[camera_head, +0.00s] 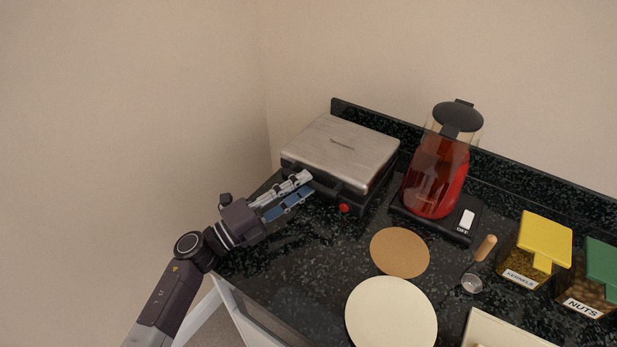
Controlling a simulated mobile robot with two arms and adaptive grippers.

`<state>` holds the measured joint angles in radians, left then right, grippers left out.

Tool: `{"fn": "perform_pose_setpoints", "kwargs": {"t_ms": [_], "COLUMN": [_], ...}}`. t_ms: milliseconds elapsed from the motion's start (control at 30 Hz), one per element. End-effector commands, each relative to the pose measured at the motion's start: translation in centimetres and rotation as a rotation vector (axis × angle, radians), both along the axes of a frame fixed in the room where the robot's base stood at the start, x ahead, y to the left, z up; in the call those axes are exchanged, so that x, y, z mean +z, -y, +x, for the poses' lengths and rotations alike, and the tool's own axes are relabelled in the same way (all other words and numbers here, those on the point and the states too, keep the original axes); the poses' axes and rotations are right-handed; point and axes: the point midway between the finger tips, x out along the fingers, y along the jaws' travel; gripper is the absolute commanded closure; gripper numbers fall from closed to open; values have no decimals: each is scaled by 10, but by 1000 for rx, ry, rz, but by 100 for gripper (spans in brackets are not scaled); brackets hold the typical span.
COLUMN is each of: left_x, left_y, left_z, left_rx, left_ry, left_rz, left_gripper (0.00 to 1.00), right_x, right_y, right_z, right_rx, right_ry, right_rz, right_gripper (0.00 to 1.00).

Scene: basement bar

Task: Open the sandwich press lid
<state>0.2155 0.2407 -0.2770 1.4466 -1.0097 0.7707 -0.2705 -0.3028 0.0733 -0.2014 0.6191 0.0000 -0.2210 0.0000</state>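The sandwich press (340,158) stands at the back left of the dark counter. Its brushed metal lid (345,146) is down, with a dark handle (338,184) along the front edge and a red knob (344,208) below. My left gripper (306,184) reaches in from the left, with its fingertips at the front left corner of the press, close to the handle. A gap shows between its two fingers. I cannot tell whether the fingertips touch the press. My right gripper is not in view.
A red blender (436,178) stands right of the press. A round cork mat (399,252) and a cream plate (391,315) lie in front. A scoop (480,262), a yellow-lidded jar (541,246) and a green-lidded jar (594,280) are at right. A wall closes the left side.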

Motion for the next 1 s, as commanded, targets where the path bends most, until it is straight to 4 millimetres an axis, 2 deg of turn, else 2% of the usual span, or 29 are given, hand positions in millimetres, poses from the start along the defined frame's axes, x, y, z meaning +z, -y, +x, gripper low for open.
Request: {"fn": "perform_pose_setpoints", "kwargs": {"t_ms": [200,533,800,1000], "left_x": [3,2,2,2], "left_y": [17,19,19,18], "left_z": [11,12,12,12], "left_rx": [1,0,0,0], "left_ry": [-2,0,-1,-1], "left_rz": [0,0,1,0], "left_gripper": [70,70,100,100], "right_x": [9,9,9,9], "right_y": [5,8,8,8], "right_z": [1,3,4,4], "right_rx": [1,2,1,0], "right_ry": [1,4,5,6], "right_rz": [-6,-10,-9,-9], "right_gripper": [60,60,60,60]}}
